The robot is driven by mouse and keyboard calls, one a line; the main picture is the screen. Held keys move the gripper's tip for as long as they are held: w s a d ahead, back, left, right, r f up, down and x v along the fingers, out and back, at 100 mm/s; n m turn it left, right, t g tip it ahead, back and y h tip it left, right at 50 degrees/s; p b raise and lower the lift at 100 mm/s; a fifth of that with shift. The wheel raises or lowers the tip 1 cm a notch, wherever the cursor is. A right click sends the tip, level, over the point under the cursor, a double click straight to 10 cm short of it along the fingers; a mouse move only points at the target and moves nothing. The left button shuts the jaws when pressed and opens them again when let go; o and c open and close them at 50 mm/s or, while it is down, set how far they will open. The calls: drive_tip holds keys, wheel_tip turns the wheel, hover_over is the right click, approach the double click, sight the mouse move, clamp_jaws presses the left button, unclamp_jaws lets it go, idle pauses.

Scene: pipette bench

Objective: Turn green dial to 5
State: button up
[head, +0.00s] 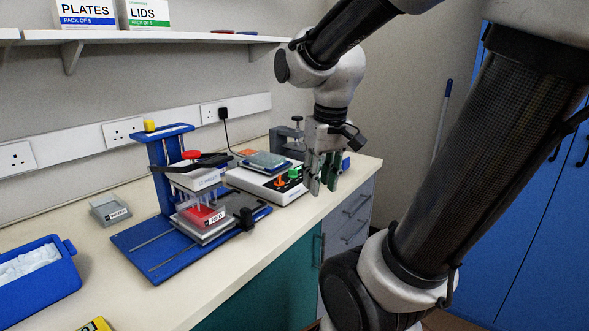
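The green dial (294,174) is a small round knob on the front right of a white bench device (248,181). An orange dial (280,182) sits to its left on the same panel. The scale marks and the dial's setting are too small to read. My gripper (322,184) points down just to the right of the green dial in the picture, near the bench's front edge. Its two fingers are apart with a gap between them, and nothing shows held. Whether it touches the dial cannot be told, but it looks apart from it.
A blue pipetting stand (155,245) with a red-topped head stands left of the device. A grey clamp-like unit (287,138) is behind it. A blue tub (60,280) and grey box (109,209) lie further left. A shelf (150,37) hangs above.

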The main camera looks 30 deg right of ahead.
drive_tip(key=w+d+f+n+g, duration=0.15)
drive_tip(key=w+d, duration=0.35)
drive_tip(key=w, duration=0.7)
drive_tip(key=n, duration=0.4)
hover_over(293, 173)
drive_tip(key=s, duration=0.3)
drive_tip(key=shift+g, duration=0.45)
wheel_tip(293, 173, down, 4)
drive_tip(key=shift+w, duration=0.15)
drive_tip(key=w+r+n, duration=0.3)
drive_tip(key=shift+d+r+t, duration=0.2)
drive_tip(key=shift+d+t, duration=0.2)
drive_tip(key=shift+s+f+n, duration=0.15)
drive_tip(key=shift+n, duration=0.6)
drive_tip(key=shift+f, duration=0.3)
wheel_tip(293, 173, down, 7)
clamp_jaws()
